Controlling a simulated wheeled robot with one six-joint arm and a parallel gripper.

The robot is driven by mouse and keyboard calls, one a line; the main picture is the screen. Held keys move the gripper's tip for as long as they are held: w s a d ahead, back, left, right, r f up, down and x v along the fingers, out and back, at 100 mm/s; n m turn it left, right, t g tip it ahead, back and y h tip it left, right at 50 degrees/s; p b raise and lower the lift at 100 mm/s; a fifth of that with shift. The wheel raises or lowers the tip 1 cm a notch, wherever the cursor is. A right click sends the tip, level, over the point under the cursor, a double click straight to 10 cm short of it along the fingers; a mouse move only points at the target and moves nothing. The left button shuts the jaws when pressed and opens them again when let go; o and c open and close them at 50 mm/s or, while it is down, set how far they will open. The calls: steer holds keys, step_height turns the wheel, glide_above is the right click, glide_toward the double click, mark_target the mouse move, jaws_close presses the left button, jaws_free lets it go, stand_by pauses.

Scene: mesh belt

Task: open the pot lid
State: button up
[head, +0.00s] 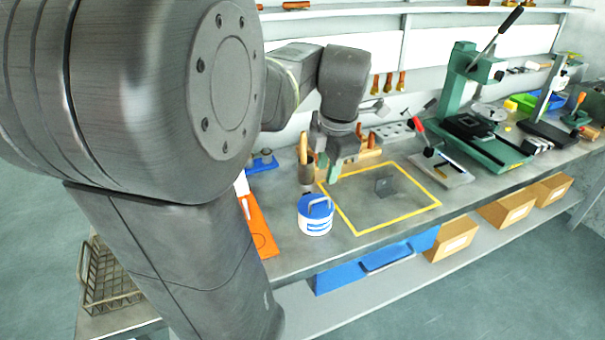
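A small round pot (315,224) with white sides and a blue band stands on the bench, left of the yellow-outlined area. Its blue lid (318,209) is on top, with a grey arched handle (319,201) standing up from it. My gripper (333,174) points down above and slightly behind the pot, apart from the lid. Its fingers are small and overlap with tools behind, so I cannot tell how far apart they are or whether anything is between them.
The yellow rectangle (354,228) holds a small dark plate (386,187). A dark cylinder with a brown top (306,180) stands close behind the pot. An orange strip (262,232) lies left. A red-handled tool (440,160) and green press (470,90) stand right.

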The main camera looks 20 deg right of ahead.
glide_above(322, 212)
step_height(322, 212, down, 9)
steer(key=shift+r, duration=0.2)
jaws_close()
